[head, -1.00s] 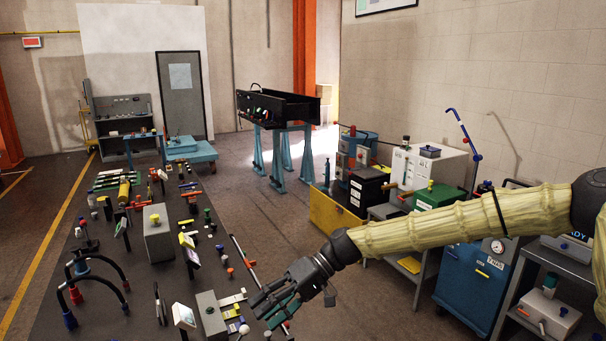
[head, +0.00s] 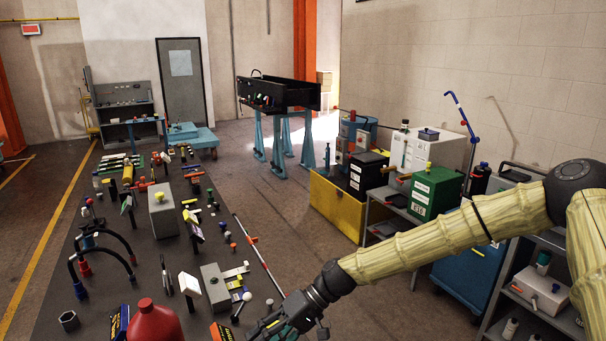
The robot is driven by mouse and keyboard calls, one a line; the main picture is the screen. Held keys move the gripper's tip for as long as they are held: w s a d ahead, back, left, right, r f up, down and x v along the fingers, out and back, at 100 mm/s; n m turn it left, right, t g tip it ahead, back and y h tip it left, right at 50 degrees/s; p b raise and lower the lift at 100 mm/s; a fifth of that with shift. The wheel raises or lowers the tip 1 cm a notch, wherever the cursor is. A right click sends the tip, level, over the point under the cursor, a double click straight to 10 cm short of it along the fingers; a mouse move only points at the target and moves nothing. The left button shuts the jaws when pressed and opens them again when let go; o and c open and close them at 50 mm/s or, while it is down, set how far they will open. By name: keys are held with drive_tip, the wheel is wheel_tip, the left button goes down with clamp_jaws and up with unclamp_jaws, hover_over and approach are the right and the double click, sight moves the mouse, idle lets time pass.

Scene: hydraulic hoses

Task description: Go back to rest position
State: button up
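My gripper (head: 270,331) is at the bottom centre of the head view, at the end of my pale sleeved arm. It hangs over the near right edge of the dark bench (head: 135,262). Its fingertips are partly cut off by the lower frame edge, so I cannot tell whether it is open or shut. No held object can be made out. Just left of it are a box with orange and dark print (head: 222,333) and a red bottle (head: 154,322).
The bench holds hoses (head: 100,240), a grey box (head: 163,212) and many small fittings. A black trough on blue legs (head: 285,95) stands behind. A yellow bin (head: 338,205), a green box (head: 436,190) and carts line the right. Open floor lies between.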

drive_tip(key=s+d+f+m+t+h+b, duration=0.1)
drive_tip(key=s+d+f+b, duration=0.3)
drive_tip(key=f, duration=0.7)
drive_tip(key=s+d+f+m+h+b, duration=0.2)
drive_tip(key=s+f, duration=0.4)
drive_tip(key=f, duration=0.6)
drive_tip(key=s+d+f+m+t+h+b, duration=0.1)
drive_tip(key=s+d+f+b, duration=0.3)
drive_tip(key=f, duration=0.7)
drive_tip(key=s+d+f+m+t+h+b, duration=0.1)
drive_tip(key=s+d+f+h+b, duration=0.2)
drive_tip(key=s+d+f, duration=0.4)
drive_tip(key=s+d+f+t+h+b, duration=0.2)
drive_tip(key=s+d+f+b, duration=0.3)
drive_tip(key=d, duration=0.9)
wheel_tip(320, 180, down, 3)
drive_tip(key=s+h, duration=0.1)
drive_tip(key=s, duration=0.1)
drive_tip(key=shift+s+m, duration=0.35)
drive_tip(key=shift+m, duration=0.05)
drive_tip(key=shift+a+r, duration=0.1)
